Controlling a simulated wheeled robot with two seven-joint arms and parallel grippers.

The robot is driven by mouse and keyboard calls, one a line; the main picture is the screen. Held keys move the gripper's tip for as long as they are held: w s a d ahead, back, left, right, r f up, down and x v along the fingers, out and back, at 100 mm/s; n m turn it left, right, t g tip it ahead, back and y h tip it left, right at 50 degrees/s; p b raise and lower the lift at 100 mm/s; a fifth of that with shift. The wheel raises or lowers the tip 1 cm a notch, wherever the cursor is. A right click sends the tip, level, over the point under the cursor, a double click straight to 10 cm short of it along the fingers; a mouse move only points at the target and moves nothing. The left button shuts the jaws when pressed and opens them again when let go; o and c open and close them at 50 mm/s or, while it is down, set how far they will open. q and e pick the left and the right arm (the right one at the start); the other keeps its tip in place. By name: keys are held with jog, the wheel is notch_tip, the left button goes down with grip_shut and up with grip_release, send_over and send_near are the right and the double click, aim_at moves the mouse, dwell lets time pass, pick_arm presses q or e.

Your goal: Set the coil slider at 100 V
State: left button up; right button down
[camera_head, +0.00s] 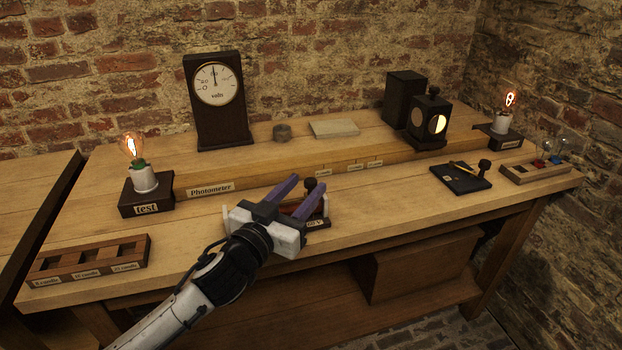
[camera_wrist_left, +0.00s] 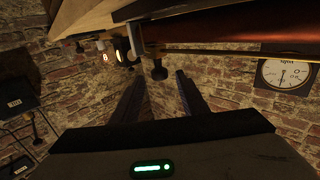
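The coil slider (camera_head: 326,206) sits near the bench's front edge, largely hidden behind my left gripper (camera_head: 306,183). Its dark round knob (camera_head: 310,185) shows between the two purple fingers. In the left wrist view the red-brown coil (camera_wrist_left: 225,35) runs across the top with a brass rod below it, and the knob (camera_wrist_left: 159,72) appears between the open fingertips (camera_wrist_left: 160,76), with gaps on both sides. I cannot see any contact. The volts meter (camera_head: 216,84) stands at the back left with its needle about straight up; its value is too small to read. My right gripper is out of view.
The test lamp (camera_head: 147,193) glows left of my gripper, with an empty-looking labelled rack (camera_head: 90,260) in front. A black photometer box (camera_head: 429,120), another lit lamp (camera_head: 505,119), a black pad (camera_head: 460,179) and a bulb tray (camera_head: 536,172) are at the right. The bench middle-right is clear.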

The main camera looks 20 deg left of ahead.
aim_at(308, 184)
pick_arm(q)
jog(key=shift+w+d, duration=0.2)
jog(key=shift+w, duration=0.7)
jog(key=shift+w+d, duration=0.15)
jog(key=shift+w, duration=0.75)
grip_shut()
